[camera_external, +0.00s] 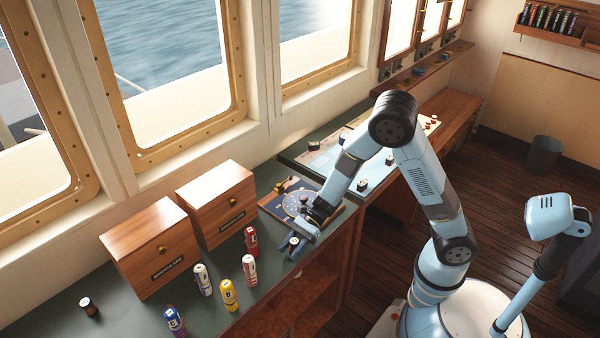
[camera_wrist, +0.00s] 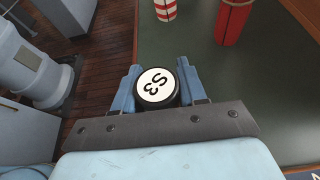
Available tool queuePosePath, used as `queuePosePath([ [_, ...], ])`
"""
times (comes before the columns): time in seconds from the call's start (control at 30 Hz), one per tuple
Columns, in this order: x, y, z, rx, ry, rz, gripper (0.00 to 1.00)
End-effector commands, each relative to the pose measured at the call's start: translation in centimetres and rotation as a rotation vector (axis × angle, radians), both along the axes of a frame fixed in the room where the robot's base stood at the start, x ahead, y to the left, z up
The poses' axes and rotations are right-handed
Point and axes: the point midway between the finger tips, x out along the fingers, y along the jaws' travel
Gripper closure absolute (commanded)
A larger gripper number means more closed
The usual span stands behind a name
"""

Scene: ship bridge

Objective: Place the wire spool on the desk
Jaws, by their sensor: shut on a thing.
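The wire spool, a short black cylinder with a white end marked "S3" (camera_wrist: 156,87), is between my gripper's two blue fingers in the wrist view. My gripper (camera_external: 297,238) is shut on it near the front edge of the green-topped counter (camera_external: 265,262) in the external view. The spool (camera_external: 293,242) shows there as a small dark and white shape, partly hidden by the fingers. I cannot tell whether it touches the counter. A wooden desk surface (camera_external: 452,103) extends at the back right; I cannot tell which surface the task calls the desk.
Several coloured cans, including a red one (camera_external: 251,240) and a yellow one (camera_external: 229,295), stand left of my gripper. Two wooden boxes (camera_external: 152,248) (camera_external: 216,204) are behind them. A dark blue board (camera_external: 272,203) lies beside my gripper. Another small black cylinder (camera_external: 88,308) stands far left.

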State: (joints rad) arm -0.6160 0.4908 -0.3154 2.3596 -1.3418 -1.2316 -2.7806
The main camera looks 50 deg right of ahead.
Motion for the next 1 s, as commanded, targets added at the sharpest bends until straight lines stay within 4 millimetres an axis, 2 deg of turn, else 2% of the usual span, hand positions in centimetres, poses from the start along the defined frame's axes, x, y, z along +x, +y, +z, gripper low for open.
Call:
queuePosePath([
  [0.1, 0.0, 0.0, -0.2, -0.001, 0.001, 0.0, 0.9],
  [0.13, 0.0, 0.0, -0.2, -0.001, 0.001, 0.0, 0.57],
  [0.37, 0.0, 0.0, -0.2, -0.001, 0.0, 0.0, 0.35],
  [0.7, 0.0, -0.1, 0.1, 0.0, -0.001, 0.0, 0.33],
  [0.87, 0.1, -1.8, 0.8, 0.0, 0.0, -0.003, 0.33],
  [1.0, 0.1, -4.2, 1.8, 0.0, -0.001, -0.005, 0.33],
])
